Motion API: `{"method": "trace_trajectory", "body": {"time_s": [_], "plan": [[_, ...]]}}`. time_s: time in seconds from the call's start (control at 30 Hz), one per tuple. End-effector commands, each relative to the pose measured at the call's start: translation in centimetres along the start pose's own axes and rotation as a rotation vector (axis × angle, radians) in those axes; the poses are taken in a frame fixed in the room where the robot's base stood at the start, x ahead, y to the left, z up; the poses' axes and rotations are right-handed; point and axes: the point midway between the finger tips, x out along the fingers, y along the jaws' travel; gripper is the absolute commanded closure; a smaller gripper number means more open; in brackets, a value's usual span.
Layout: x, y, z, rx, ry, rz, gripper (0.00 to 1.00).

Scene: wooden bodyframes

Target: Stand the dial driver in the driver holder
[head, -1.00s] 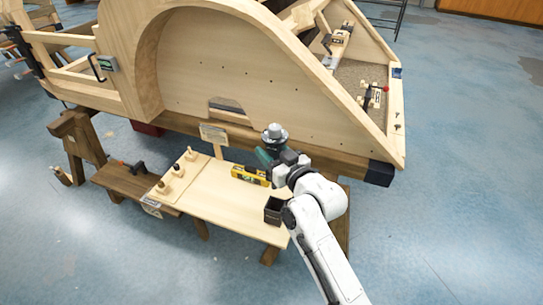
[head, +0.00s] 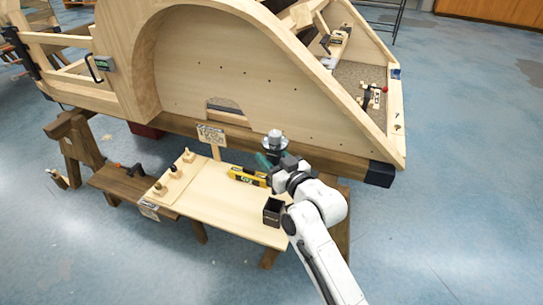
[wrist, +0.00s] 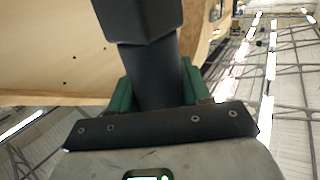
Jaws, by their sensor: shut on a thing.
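The dial driver has a grey, dial-like head (head: 274,138) at the top in the head view. My gripper (head: 266,160) is shut on its dark body, between green fingers. In the wrist view the driver's dark shaft (wrist: 155,75) runs up between the fingers (wrist: 155,92) into a wider dark block. The driver is held upright or nearly so, its lower end hidden behind the gripper. The driver holder looks to be the small black open-topped box (head: 273,212) on the light wooden board, below and in front of my gripper; its inside looks dark and empty.
A yellow level (head: 247,176) lies on the board (head: 225,208) left of the gripper. The large wooden bodyframe (head: 215,75) rises behind. The board's middle is clear.

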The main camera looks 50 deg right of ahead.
Motion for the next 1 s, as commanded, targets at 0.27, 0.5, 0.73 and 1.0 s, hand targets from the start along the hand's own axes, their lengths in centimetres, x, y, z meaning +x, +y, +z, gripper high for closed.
{"method": "trace_trajectory", "body": {"time_s": [0.27,0.5,0.73,1.0], "plan": [[0.1,0.1,1.6,-0.001,0.005,0.001,0.92],[0.2,0.1,3.0,-0.001,0.005,0.001,0.92],[0.2,0.0,4.3,-0.001,0.005,0.0,0.92],[0.3,0.0,5.9,-0.001,0.006,0.0,0.92]]}}
